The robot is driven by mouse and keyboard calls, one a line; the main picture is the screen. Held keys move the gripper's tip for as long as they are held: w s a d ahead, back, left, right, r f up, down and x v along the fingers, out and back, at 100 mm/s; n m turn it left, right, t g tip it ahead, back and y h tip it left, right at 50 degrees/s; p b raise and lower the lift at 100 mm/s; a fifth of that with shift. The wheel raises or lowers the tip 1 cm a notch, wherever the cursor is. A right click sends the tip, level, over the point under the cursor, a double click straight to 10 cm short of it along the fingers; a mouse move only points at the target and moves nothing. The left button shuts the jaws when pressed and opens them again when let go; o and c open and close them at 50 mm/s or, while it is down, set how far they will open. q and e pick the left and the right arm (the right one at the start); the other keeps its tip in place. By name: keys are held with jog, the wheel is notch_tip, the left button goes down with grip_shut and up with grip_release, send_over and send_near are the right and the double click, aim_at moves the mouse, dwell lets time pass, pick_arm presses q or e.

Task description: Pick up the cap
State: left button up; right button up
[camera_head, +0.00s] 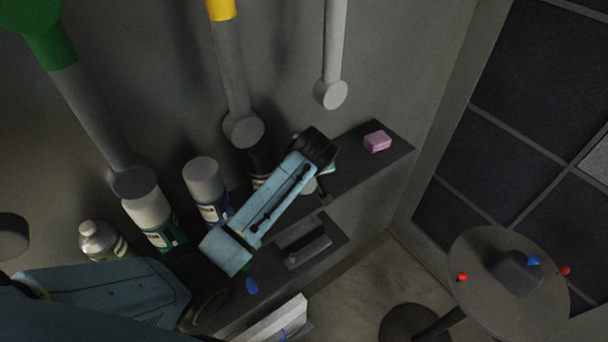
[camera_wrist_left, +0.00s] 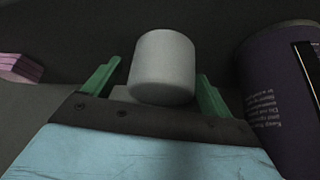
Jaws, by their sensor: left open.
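The cap, a plain pale grey-white cylinder (camera_wrist_left: 162,67), stands between the two green fingers of my left gripper (camera_wrist_left: 155,85) in the left wrist view. The fingers are open, one on each side, with a visible gap on the left; I cannot tell whether the right finger touches it. A small pale patch (camera_head: 310,186) beside the wrist may be part of the cap. My right gripper is not in view.
A dark purple bottle (camera_wrist_left: 284,95) stands close beside the right finger. A pink block (camera_head: 377,141) lies at the shelf's right end. Several bottles, including a blue-labelled one (camera_head: 207,187), line the shelf (camera_head: 360,172) at left. A round table (camera_head: 480,250) stands at right.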

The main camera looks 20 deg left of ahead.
pick_arm(q)
jog(key=c, duration=1)
jog(key=shift+o, duration=0.2)
jog(key=shift+r, duration=0.1)
jog(key=shift+r, duration=0.6)
jog(key=shift+s+d+r+b, duration=0.1)
jog(key=shift+r+b, duration=0.15)
jog(key=shift+r, duration=0.3)
jog(key=shift+s+d+r+b, duration=0.1)
jog(key=shift+r+b, duration=0.1)
jog(key=shift+r, duration=0.35)
jog(key=s+d+b, duration=0.1)
jog(key=s+d, duration=0.3)
jog(key=s, duration=0.3)
jog(key=s+d+b, duration=0.1)
jog(key=s+d, duration=0.3)
jog(key=s, duration=0.4)
jog(key=shift+s+d, duration=0.2)
jog(key=shift+d, duration=0.05)
